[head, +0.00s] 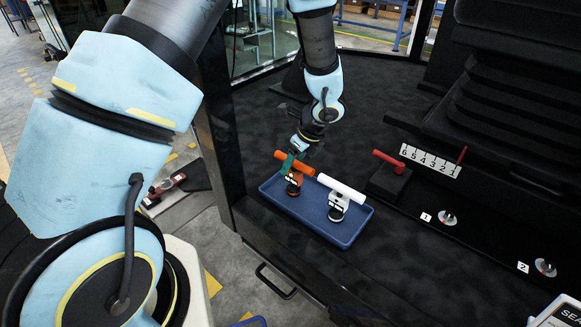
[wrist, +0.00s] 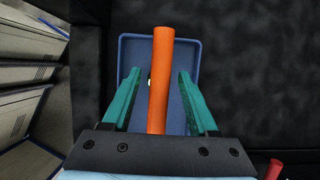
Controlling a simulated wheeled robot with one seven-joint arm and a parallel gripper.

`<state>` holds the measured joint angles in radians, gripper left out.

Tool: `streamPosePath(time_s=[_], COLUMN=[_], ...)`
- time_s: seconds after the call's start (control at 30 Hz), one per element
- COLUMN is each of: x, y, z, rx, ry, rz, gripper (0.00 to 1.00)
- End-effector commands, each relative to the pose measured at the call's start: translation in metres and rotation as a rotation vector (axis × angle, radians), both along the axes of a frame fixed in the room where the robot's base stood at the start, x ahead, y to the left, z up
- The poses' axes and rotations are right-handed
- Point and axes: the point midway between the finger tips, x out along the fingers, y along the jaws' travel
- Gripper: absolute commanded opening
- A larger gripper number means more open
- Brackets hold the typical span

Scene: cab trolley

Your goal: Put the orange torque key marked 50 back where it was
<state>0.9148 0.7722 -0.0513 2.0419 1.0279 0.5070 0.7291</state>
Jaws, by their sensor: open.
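The orange torque key (head: 294,164) stands in the blue tray (head: 343,236), at the tray's left end, with its bar-shaped orange handle on top. No 50 marking is legible. In the wrist view the orange handle (wrist: 160,82) runs lengthwise between the two teal fingers of my gripper (wrist: 159,76), with a gap on each side. In the head view my gripper (head: 290,162) is at the orange key from above, open and not closed on it. A white-handled key (head: 341,188) stands beside it in the same tray.
A red lever (head: 388,160) sits on a black block right of the tray, by a scale plate numbered 6 to 1 (head: 430,160). Round switches labelled 1 (head: 448,218) and 2 (head: 545,267) lie farther right.

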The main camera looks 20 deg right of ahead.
Motion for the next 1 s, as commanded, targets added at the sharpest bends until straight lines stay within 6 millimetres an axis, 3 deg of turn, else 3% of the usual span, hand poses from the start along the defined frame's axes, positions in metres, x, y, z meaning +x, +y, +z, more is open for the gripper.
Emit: streamPosePath(time_s=[0.2, 0.4, 0.6, 1.0], x=[-0.016, -0.027, -0.031, -0.032], y=[-0.01, -0.015, -0.017, -0.017], z=[0.045, 0.075, 0.086, 0.086], rx=[-0.004, -0.003, 0.0, 0.0], ry=[-0.002, -0.002, 0.0, 0.0], rz=[0.001, 0.0, 0.0, 0.0], gripper=[0.59, 0.59, 0.59, 0.59])
